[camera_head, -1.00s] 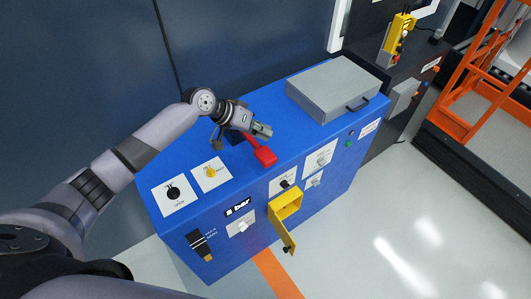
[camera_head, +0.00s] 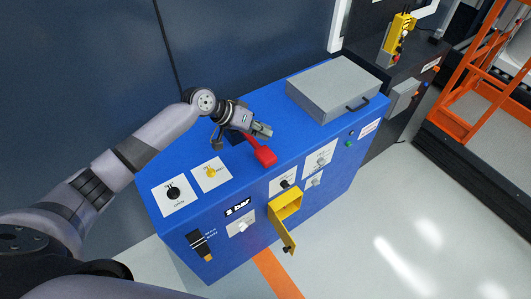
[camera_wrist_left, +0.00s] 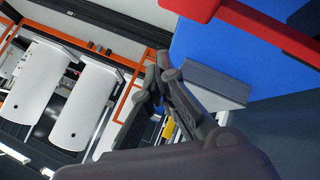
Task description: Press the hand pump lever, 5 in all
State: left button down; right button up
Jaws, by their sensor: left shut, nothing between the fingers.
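The hand pump lever is a red bar with a wider red handle end (camera_head: 265,156) on top of the blue cabinet (camera_head: 225,262). It sticks out toward the cabinet's front edge. My left gripper (camera_head: 262,130) is just behind and above the lever's handle end; I cannot tell whether it touches. In the left wrist view the gripper (camera_wrist_left: 155,75) is shut and empty, and the red lever (camera_wrist_left: 270,30) shows at the top right. The lever's base is partly hidden by my gripper. My right gripper is not in view.
A grey case (camera_head: 333,88) lies on the cabinet's far end. Black and yellow knobs on white plates sit at the near end. A yellow box with its flap open (camera_head: 285,207) juts from the front. The display (camera_head: 238,206) seems to read "2 bar". Orange stairs stand at right.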

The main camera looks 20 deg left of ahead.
pick_arm(q)
jog(key=s+d+f+m+g, duration=0.1)
jog(key=s+d+f+m, duration=0.1)
jog(key=s+d+f, duration=0.4)
jog(key=s+a+f+n+y+b, duration=0.15)
jog(key=s+a+f, duration=0.35)
jog(key=f, duration=0.7)
jog(key=s+a+f+n+y+b, duration=0.1)
jog(key=s+a+f+y+b, duration=0.15)
jog(key=s+f, duration=0.75)
jog(key=s+a+f+n+y+b, duration=0.15)
jog(key=s+a+f, duration=0.25)
jog(key=f, duration=1)
jog(key=s+f+g, duration=0.1)
jog(key=s+f, duration=0.3)
jog(key=s, duration=0.5)
jog(key=s+f+m+g+y+b, duration=0.1)
jog(key=s+f, duration=0.4)
jog(key=s, duration=0.3)
jog(key=s+f+m+g+y+b, duration=0.1)
jog(key=s+f, duration=0.3)
jog(key=s, duration=0.5)
jog(key=shift+s+f, duration=0.3)
jog(key=shift+f, duration=0.05)
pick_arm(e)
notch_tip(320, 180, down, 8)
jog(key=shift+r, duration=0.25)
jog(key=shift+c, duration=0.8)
